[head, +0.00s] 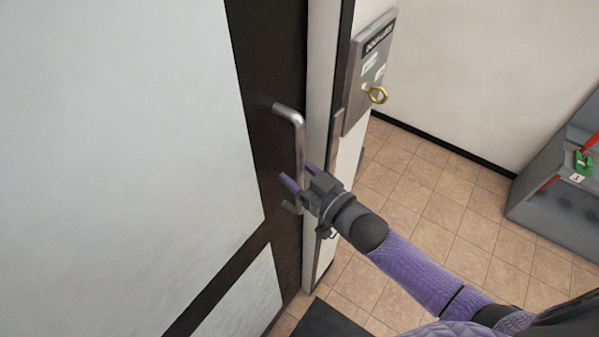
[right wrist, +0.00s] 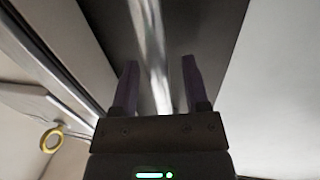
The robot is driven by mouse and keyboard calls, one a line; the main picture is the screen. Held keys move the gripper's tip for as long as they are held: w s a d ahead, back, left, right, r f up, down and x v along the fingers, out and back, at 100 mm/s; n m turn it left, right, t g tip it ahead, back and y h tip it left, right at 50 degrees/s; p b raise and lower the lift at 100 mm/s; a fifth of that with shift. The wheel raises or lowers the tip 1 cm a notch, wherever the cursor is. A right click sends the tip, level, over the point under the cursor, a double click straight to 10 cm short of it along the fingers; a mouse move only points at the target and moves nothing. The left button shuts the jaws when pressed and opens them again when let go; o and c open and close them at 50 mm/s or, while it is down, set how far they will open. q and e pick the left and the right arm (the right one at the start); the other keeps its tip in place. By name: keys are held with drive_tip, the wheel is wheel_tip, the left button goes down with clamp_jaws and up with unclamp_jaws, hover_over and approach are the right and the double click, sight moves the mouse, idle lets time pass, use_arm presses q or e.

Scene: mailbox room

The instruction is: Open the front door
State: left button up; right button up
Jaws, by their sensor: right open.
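The front door (head: 130,140) fills the left of the head view, with pale panels and a dark frame. A silver bar handle (head: 299,140) stands upright on the dark frame near the door's right edge. My right gripper (head: 297,177) is at the lower part of the handle, its purple fingers pointing at the door. In the right wrist view the gripper (right wrist: 158,75) is open, with the handle (right wrist: 153,50) running between its two fingers. I cannot tell whether either finger touches the bar. My left gripper is not in view.
A grey lock box (head: 369,70) with a gold key (head: 377,95) is on the wall right of the door. A grey cabinet (head: 555,205) with a red-and-green item stands at the far right. Tiled floor (head: 430,200) lies open between.

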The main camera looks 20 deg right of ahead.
clamp_jaws()
idle(1.4)
